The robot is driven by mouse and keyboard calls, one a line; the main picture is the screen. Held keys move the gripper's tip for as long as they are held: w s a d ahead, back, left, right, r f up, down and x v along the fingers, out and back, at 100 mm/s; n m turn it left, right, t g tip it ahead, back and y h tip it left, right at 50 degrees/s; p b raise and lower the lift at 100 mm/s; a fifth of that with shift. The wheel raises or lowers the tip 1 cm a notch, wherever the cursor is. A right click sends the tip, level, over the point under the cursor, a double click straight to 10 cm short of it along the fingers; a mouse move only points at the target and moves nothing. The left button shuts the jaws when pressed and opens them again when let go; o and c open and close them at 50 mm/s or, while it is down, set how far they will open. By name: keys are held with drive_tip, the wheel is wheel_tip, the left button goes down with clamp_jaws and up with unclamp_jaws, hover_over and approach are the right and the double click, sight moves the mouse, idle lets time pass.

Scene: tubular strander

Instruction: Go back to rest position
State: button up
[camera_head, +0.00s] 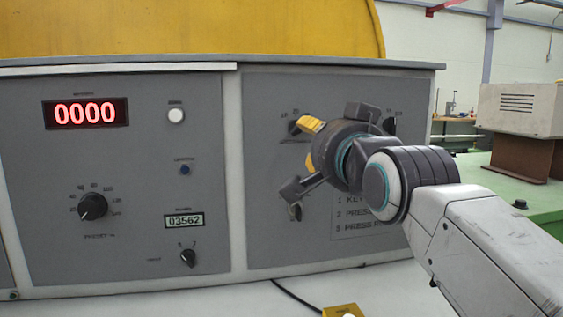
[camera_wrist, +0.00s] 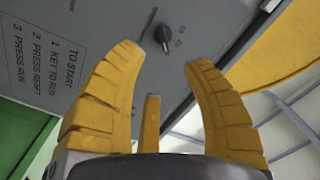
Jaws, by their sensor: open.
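My gripper (camera_head: 306,144) is raised in front of the right grey panel (camera_head: 262,225) in the head view. Its yellow fingers are spread apart and hold nothing. In the wrist view the fingers of my gripper (camera_wrist: 163,60) frame a dark rotary knob (camera_wrist: 163,36) on the panel. The knob lies beyond the fingertips, and no contact shows. My arm reaches in from the lower right and hides part of the panel and its printed start instructions (camera_wrist: 50,55).
The left panel holds a red 0000 display (camera_head: 86,112), a white button (camera_head: 176,115), a large dial (camera_head: 93,206) and a counter (camera_head: 184,221). A yellow cover (camera_head: 190,28) rises above. A green surface (camera_head: 500,193) with a beige box (camera_head: 521,110) stands right.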

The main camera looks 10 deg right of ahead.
drive_tip(key=s+f+n+g+p, duration=0.4)
drive_tip(key=s+f+g+p, duration=0.3)
drive_tip(key=s+p, duration=0.4)
drive_tip(key=s+f+n+g+p, duration=0.5)
drive_tip(key=s+f+g+p, duration=0.2)
drive_tip(key=s+p, duration=0.5)
wheel_tip(320, 180, down, 2)
drive_tip(key=shift+s+f+g+p, duration=0.2)
drive_tip(key=shift+g+p, duration=0.1)
drive_tip(key=shift+p, duration=0.65)
